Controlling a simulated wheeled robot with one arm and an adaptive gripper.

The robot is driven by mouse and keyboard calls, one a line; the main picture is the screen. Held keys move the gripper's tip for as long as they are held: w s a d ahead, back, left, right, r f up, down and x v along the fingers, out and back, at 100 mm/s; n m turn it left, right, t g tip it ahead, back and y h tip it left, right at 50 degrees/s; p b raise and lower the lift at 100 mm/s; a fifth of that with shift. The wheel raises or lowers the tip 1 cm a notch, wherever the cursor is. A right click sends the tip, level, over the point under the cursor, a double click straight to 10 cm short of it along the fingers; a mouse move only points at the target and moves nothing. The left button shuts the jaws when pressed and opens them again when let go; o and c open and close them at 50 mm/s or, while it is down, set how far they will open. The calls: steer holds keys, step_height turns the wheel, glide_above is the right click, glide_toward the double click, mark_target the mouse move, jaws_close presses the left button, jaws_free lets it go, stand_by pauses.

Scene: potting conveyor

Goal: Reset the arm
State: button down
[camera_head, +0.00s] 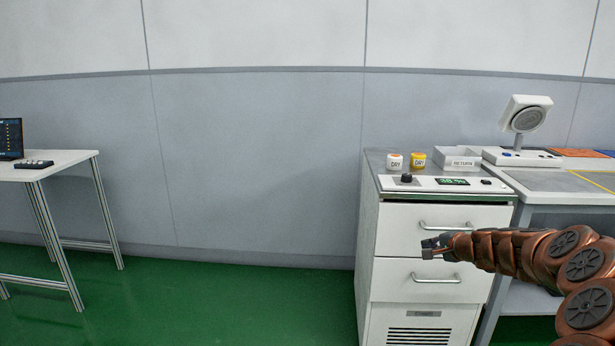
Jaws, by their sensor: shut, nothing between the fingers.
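My arm (530,254) reaches in from the right edge, stretched to the left and roughly level. My gripper (430,248) is at its left end, small in the picture, shut with nothing held. It shows in front of the drawers of the white cabinet (389,268), between the upper drawer handle (445,225) and the middle drawer handle (435,278). I cannot tell how far the gripper is from the drawer fronts.
On the cabinet stand a white "DRY" container (394,162), a yellow one (418,160), a "RETURN" tray (457,160) and a control panel (425,184). A workbench (560,199) with a scanner-like device (526,113) adjoins right. A table (60,168) stands left. Green floor (230,300) between is clear.

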steer(key=s+a+r+n+g+y+p, duration=0.1)
steer(key=s+a+r+n+y+p, duration=0.15)
steer(key=a+r, duration=0.55)
steer(key=s+a+r+n+g+p, duration=0.3)
steer(key=s+a+r+n+p, duration=0.15)
steer(key=s+a, duration=0.5)
steer(key=s+a+r+n+g+p, duration=0.3)
steer(key=s+a+r+p, duration=0.15)
steer(key=s+a, duration=0.45)
steer(key=s+d+r+n+g+h+p, duration=0.1)
steer(key=s+d+r+g+h+p, duration=0.1)
steer(key=s, duration=0.9)
steer(key=s+d+r+n+g+h+p, duration=0.1)
steer(key=s+d+p, duration=0.3)
steer(key=s, duration=0.8)
steer(key=s+d+r+n+g+h+p, duration=0.2)
steer(key=s+p, duration=0.4)
steer(key=s, duration=0.5)
steer(key=shift+s+d+r+g+h, duration=0.45)
steer(key=shift+d+g+h, duration=0.1)
steer(key=shift+d+g, duration=0.2)
